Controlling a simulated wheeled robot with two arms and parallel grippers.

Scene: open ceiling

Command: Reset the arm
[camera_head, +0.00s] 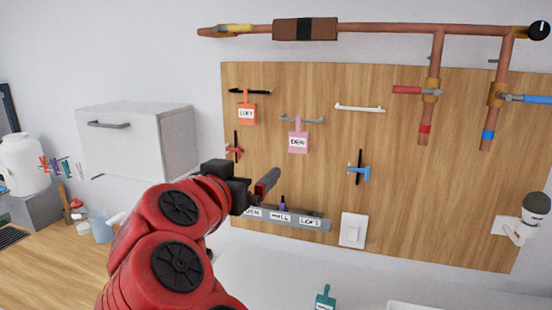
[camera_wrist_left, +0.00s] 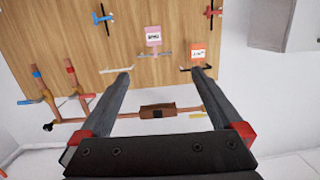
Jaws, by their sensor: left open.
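My red left arm (camera_head: 165,235) reaches in from the bottom left of the head view. Its left gripper (camera_head: 267,183) is in the air before the wooden board (camera_head: 330,190), seen nearly side-on. In the left wrist view the two dark fingers of the gripper (camera_wrist_left: 162,72) are spread wide with nothing between them. That view shows the board upside down beyond the fingers. My right arm and gripper are not in view.
An orange tag (camera_head: 247,114) and a pink tag (camera_head: 298,142) hang on the board. Below are a grey labelled rack (camera_head: 300,222) and a white switch (camera_head: 352,230). Copper pipes (camera_head: 430,110) cross the top and right. A white cabinet (camera_head: 140,140) stands left.

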